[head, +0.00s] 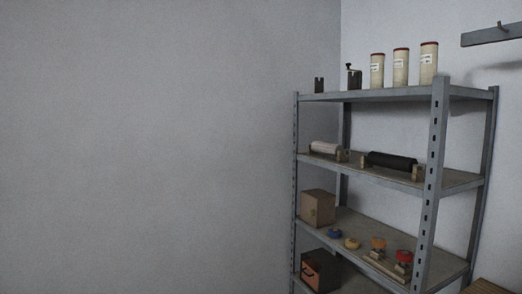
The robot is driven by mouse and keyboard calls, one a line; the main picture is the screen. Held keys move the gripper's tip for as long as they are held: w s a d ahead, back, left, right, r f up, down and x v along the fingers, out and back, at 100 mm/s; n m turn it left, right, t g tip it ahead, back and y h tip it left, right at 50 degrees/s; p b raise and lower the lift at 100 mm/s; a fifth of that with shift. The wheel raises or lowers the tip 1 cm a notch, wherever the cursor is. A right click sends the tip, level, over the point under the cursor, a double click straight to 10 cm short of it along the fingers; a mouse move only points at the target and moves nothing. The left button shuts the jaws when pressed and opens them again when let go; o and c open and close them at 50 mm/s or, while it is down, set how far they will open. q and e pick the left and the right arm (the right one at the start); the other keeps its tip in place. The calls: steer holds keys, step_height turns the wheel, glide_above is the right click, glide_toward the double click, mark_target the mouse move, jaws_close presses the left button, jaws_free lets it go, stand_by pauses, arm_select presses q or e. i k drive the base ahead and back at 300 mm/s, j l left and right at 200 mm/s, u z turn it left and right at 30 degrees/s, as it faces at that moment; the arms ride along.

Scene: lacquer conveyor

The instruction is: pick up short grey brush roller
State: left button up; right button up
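Two rollers lie on the second shelf from the top of a grey metal rack. The shorter one is a pale roller (324,147), light grey to whitish, at the left with a small wooden block at its right end. The longer one is a black roller (391,161) to its right, lying between small wooden blocks. I cannot tell for sure that the pale one is the short grey brush roller. Neither of my grippers is in view.
The metal rack (438,150) stands by the corner. Its top shelf holds three pale cylinders (400,67) and two dark items. A lower shelf holds a brown box (318,207) and small coloured pieces (352,243). An orange-fronted box (318,270) sits below. The left wall is bare.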

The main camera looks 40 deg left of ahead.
mark_target(331, 148)
steer(key=u, duration=0.95)
steer(key=z, duration=2.3)
steer(key=u, duration=2.3)
steer(key=j+z, duration=0.1)
steer(key=z, duration=0.5)
steer(key=i+j+z, duration=0.25)
steer(key=j, duration=0.2)
steer(key=j+z, duration=0.3)
steer(key=j, duration=0.15)
steer(key=i+j+z, duration=0.1)
steer(key=j+z, duration=0.15)
steer(key=j, duration=0.25)
